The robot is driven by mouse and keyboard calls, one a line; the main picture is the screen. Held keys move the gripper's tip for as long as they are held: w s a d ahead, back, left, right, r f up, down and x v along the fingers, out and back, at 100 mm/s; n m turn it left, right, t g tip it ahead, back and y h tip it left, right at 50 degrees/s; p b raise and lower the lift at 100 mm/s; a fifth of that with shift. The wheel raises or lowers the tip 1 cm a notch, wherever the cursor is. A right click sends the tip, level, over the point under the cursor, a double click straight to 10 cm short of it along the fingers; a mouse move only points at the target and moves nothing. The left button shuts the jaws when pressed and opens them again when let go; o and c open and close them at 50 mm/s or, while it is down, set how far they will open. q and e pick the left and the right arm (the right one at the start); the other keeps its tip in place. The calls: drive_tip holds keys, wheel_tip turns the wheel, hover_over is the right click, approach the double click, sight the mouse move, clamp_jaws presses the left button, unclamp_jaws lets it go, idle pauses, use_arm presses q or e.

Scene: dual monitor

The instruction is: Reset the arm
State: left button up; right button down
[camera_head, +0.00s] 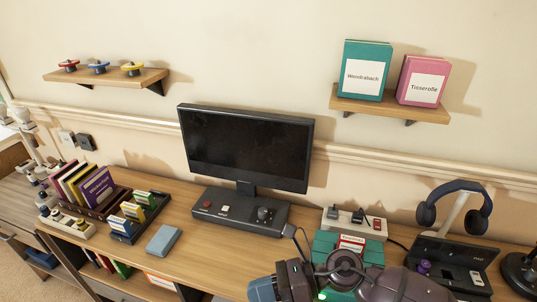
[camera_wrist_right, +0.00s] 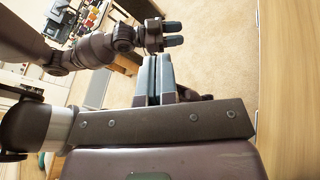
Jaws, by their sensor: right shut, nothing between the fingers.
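My right gripper (camera_head: 262,289) is at the bottom middle of the head view, in front of the desk. In the right wrist view its two blue-grey fingers (camera_wrist_right: 155,80) lie together, shut with nothing between them. My left arm shows at the top of the right wrist view, with the dark fingers of the left gripper (camera_wrist_right: 173,35) near mine. They are too small to tell whether they are open or shut. The left gripper is not in the head view.
Wall shelves hold binders (camera_head: 362,70) and small colored items (camera_head: 99,67).

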drive_tip(key=w+d+m+t+h, duration=0.1)
drive_tip(key=w+d+m+t, duration=0.1)
drive_tip(key=d+m+t, duration=0.5)
drive_tip(key=w+d+f+m+t+h, duration=0.15)
drive_tip(key=m+t, duration=0.35)
drive_tip(key=m, duration=0.7)
drive_tip(key=w+d+m+t+h, duration=0.1)
drive_tip(key=w+d+m+t, duration=0.15)
drive_tip(key=m+t, duration=0.5)
drive_tip(key=s+d+f+m+g+h, duration=0.3)
drive_tip(key=s+d+f+m+h, duration=0.3)
drive_tip(key=m, duration=0.5)
drive_tip(key=s+d+f+m+g+h, duration=0.3)
drive_tip(key=s+d+f+m+h, duration=0.3)
drive_tip(key=s+d+f+m, duration=0.2)
drive_tip(key=d+f+m, duration=0.2)
drive_tip(key=d+m, duration=0.1)
drive_tip(key=d, duration=0.1)
drive_tip(key=shift+d+f, duration=0.2)
drive_tip(key=shift+f, duration=0.1)
